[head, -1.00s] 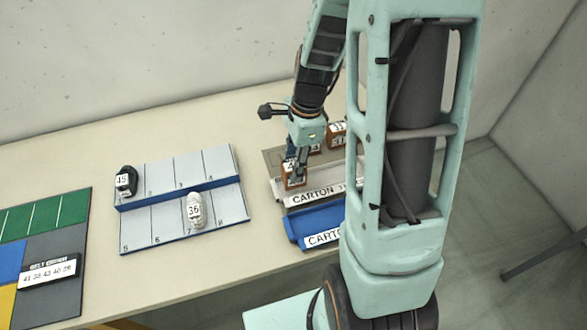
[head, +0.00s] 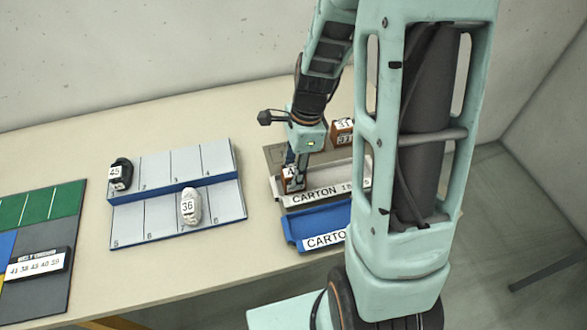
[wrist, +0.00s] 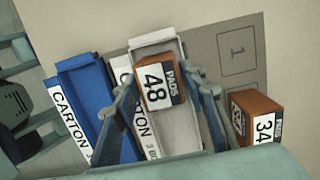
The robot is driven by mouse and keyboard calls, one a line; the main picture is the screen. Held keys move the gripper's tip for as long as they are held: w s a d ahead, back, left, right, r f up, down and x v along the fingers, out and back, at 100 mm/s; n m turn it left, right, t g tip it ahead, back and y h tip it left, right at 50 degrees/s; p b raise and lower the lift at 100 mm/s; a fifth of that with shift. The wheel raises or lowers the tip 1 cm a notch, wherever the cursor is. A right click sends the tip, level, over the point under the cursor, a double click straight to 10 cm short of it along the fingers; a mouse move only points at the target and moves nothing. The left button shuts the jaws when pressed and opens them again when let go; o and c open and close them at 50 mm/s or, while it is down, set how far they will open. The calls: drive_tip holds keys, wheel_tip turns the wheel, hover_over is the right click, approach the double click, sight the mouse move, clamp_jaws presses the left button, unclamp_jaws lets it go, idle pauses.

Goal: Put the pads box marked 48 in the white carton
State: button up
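The pads box marked 48 (wrist: 160,86) is brown with a white label. It sits between the two fingertips of my gripper (wrist: 163,80), which looks shut on it. In the wrist view it covers part of the white carton (wrist: 154,46), a shallow tray. In the head view the box (head: 293,184) is low at the left end of the white carton (head: 325,188), with my gripper (head: 295,168) above. I cannot tell whether its underside touches the carton floor.
A blue carton (head: 310,222) lies in front of the white one. A shoe rack (head: 150,215) with shoes 45 (head: 121,174) and 36 (head: 190,207) stands left.

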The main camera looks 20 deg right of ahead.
drive_tip(key=shift+o, duration=0.8)
drive_tip(key=shift+r, duration=0.25)
wheel_tip(320, 180, up, 12)
drive_tip(key=d+p, duration=0.1)
drive_tip(key=shift+d, duration=0.4)
drive_tip(key=shift+f, duration=0.2)
